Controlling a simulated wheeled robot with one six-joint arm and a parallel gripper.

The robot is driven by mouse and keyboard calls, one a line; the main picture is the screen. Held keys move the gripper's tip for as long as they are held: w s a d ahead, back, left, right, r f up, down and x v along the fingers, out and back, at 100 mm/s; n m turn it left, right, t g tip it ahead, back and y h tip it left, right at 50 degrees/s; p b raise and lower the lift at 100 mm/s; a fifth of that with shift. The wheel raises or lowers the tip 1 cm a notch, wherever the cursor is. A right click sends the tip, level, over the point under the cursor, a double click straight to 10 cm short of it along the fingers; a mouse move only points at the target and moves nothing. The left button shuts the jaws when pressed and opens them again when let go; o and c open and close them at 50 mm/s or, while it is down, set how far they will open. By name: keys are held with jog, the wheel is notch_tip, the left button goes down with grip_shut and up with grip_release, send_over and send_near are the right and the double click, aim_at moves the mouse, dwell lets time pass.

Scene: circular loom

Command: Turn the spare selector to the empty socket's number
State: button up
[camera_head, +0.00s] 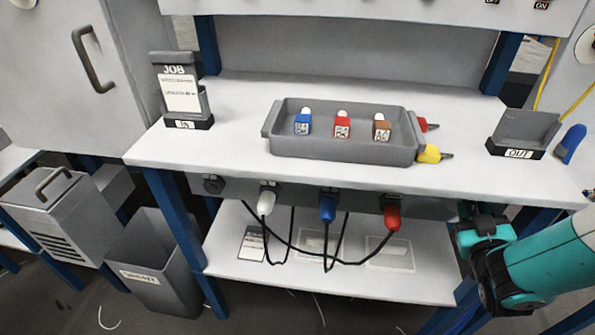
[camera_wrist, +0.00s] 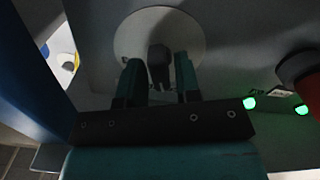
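In the wrist view a dark selector knob (camera_wrist: 160,58) stands on a pale round dial (camera_wrist: 126,42). Any numbers on the dial are too dark to read. My gripper (camera_wrist: 159,72) has its two teal fingers apart, one on each side of the knob; I cannot tell whether they touch it. In the head view my arm hides the selector at the right end of the panel under the bench. On that panel, the leftmost socket (camera_head: 213,184) is empty; its number is too small to read. White (camera_head: 266,203), blue (camera_head: 327,208) and red (camera_head: 391,216) plugs fill the other sockets.
The red plug (camera_wrist: 302,72) and two green lights (camera_wrist: 249,103) are right of my gripper in the wrist view. A blue bench leg (camera_wrist: 30,70) is close on the left. A grey tray (camera_head: 345,150) with coloured parts stands on the bench. Black cables hang below the plugs.

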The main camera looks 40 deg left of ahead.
jog(key=shift+o, duration=0.7)
jog(key=shift+f, duration=0.1)
jog(key=shift+s+d+f+b, duration=0.1)
jog(key=shift+s+f+b, duration=0.05)
jog(key=shift+b, duration=0.7)
jog(key=b+v, duration=0.2)
jog(key=b, duration=0.2)
jog(key=shift+f, duration=0.15)
jog(key=shift+r+b+v, duration=0.2)
jog(key=shift+b+v, duration=0.95)
jog(key=shift+b, duration=0.1)
jog(key=shift+r+b+v, duration=0.2)
jog(key=shift+b+v, duration=0.95)
jog(key=shift+b, duration=0.1)
